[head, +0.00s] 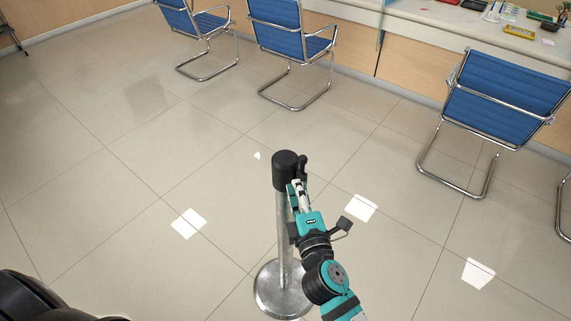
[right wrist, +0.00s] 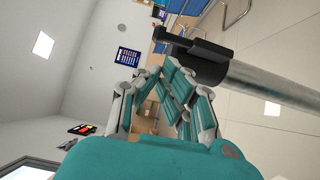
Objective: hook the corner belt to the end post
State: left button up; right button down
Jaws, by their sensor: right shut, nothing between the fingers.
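The end post has a black head (head: 285,172), a silver pole (head: 284,235) and a round metal base (head: 276,300). It stands upright on the floor in the middle of the head view. In the right wrist view the black head (right wrist: 200,68) and pole (right wrist: 275,83) lie sideways at upper right. A small black piece (head: 303,163) projects at the head's right side; I cannot tell whether it is a belt end. No belt strip shows. My right gripper (head: 297,186) is shut and empty, close beside the head; contact is unclear. It also shows in the wrist view (right wrist: 164,78). My left gripper is out of view.
Blue chairs with chrome frames (head: 505,95) stand along the wooden teller counter (head: 410,60) at the back and right. Small items lie on the counter top. The tiled floor (head: 130,180) left of the post is clear.

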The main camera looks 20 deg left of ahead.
aim_at(292, 167)
jog(key=x, duration=0.7)
jog(key=shift+w+a+f, duration=0.1)
jog(key=shift+w, duration=0.05)
